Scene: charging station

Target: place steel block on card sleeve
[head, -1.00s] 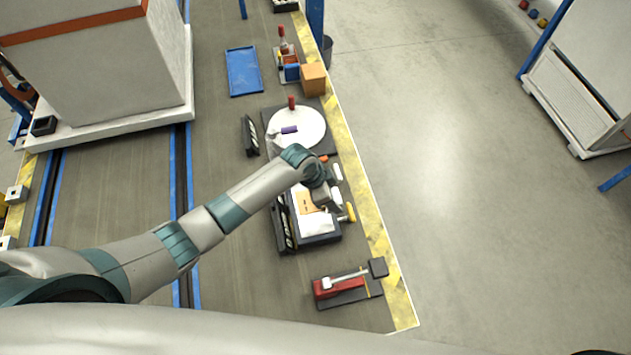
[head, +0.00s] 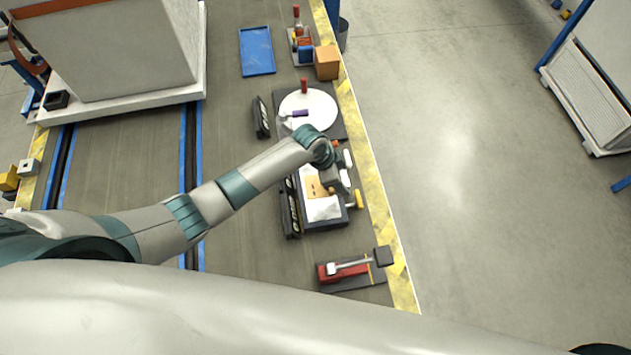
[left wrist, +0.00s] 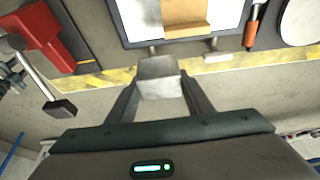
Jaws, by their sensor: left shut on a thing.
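My left gripper (left wrist: 157,92) is shut on a grey steel block (left wrist: 158,77), gripped between its two fingertips. In the head view the left gripper (head: 340,184) is over the right side of a dark board; the block cannot be made out clearly there. The card sleeve (head: 314,188) looks like a tan-orange piece lying on a white sheet on that board. It also shows at the top of the left wrist view (left wrist: 186,16), cut by the frame edge, with the block in front of it and apart in the picture. My right gripper is not in view.
A red clamp-like tool (head: 344,270) lies near the front. A white disc (head: 312,115) on a dark mat, an orange box (head: 327,62) and a blue tray (head: 257,51) stand farther back. A yellow-striped edge (head: 377,200) runs along the right.

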